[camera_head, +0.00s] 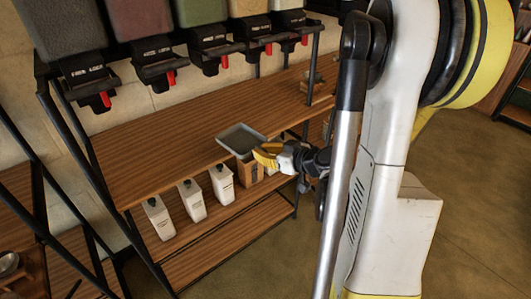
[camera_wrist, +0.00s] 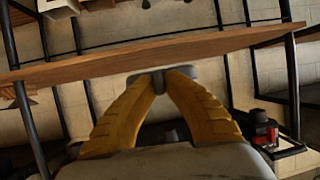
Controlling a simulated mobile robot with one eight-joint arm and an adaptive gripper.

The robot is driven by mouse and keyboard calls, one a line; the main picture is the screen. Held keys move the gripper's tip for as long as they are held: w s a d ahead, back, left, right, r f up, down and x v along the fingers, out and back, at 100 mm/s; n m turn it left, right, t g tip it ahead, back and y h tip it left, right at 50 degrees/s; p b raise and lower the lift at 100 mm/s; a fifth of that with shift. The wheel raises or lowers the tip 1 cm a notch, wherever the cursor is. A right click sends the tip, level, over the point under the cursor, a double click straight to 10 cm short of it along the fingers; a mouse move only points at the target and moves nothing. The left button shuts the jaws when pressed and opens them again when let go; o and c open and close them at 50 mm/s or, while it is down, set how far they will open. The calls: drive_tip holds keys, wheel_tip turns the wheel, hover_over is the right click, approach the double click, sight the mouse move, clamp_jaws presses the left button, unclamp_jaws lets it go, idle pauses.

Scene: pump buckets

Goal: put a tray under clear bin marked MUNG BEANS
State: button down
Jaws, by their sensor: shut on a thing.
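A grey rectangular tray (camera_head: 240,138) is held at the front edge of the upper shelf board. My gripper (camera_head: 264,155) has its yellow fingers shut on the tray's near right side. In the wrist view, the fingertips (camera_wrist: 162,80) meet at the tray (camera_wrist: 190,72), seen edge-on. Several clear bins with black dispensers and red levers hang in a row above the shelf: a dark grey-filled one (camera_head: 60,25), a pinkish brown one (camera_head: 140,17), a green one (camera_head: 200,10) and others further right. Their labels are too small to read, so I cannot tell which is MUNG BEANS.
The wooden shelf board (camera_head: 180,128) below the dispensers is largely clear. White containers (camera_head: 192,200) and a wooden box (camera_head: 250,172) stand on the lower shelf. Black rack posts (camera_head: 312,70) border the shelf. A small object lies on the shelf's far right.

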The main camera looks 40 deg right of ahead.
sight(237, 139)
drive_tip(key=w, duration=0.4)
drive_tip(key=w+f, duration=0.1)
drive_tip(key=w, duration=0.7)
drive_tip(key=shift+w+a+f+p, duration=0.15)
drive_tip(key=shift+a+f+p, duration=0.1)
drive_tip(key=shift+f+p, duration=0.1)
drive_tip(key=shift+w+f+b, duration=0.75)
drive_tip(key=shift+f+b, duration=0.1)
drive_tip(key=shift+f, duration=0.1)
drive_tip(key=shift+w+f+b, duration=0.55)
drive_tip(key=shift+w+f, duration=0.2)
drive_tip(key=shift+w, duration=0.1)
drive_tip(key=shift+f, duration=0.3)
drive_tip(key=c, duration=1.5)
unclamp_jaws()
